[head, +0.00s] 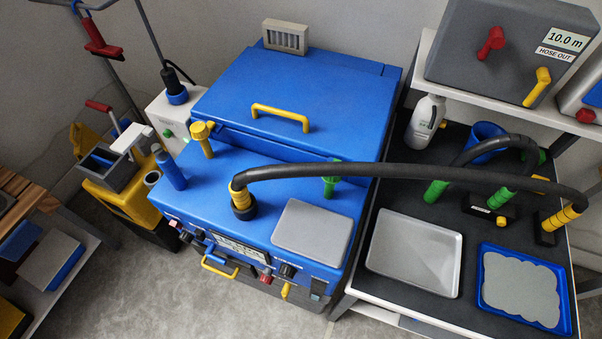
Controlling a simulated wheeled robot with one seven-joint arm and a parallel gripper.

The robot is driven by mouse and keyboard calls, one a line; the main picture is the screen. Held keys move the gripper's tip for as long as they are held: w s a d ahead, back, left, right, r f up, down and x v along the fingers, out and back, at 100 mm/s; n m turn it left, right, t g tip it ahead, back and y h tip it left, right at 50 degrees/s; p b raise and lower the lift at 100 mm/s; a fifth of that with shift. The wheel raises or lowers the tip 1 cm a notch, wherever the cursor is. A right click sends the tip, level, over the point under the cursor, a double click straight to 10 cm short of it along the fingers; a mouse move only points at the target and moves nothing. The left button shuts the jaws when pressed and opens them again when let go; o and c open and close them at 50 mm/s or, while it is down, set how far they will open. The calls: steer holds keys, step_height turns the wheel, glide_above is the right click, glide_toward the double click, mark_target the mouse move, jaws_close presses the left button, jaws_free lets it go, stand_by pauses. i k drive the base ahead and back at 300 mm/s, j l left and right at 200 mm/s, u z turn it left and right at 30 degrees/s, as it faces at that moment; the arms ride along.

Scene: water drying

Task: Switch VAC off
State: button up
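A blue machine (292,90) with a closed lid and a yellow lid handle (281,116) stands in the middle of the head view. Its front panel, seen steeply from above, carries a red switch or knob (265,276), a black knob (287,271), further small controls at the left (173,224) and a display (237,247). The panel labels are too small to read, so I cannot tell which control is VAC or how it is set. A white box (165,113) with a green button stands behind at the left. My gripper is not in view.
A black hose (380,171) arches from the machine's yellow-collared port to the right-hand bench. That bench holds a grey tray (414,254) and a blue tray (522,286). A yellow mop bucket (122,190) stands left. Grey floor (190,308) is clear in front of the machine.

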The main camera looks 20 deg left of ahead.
mark_target(172, 223)
steer(key=u, duration=1.6)
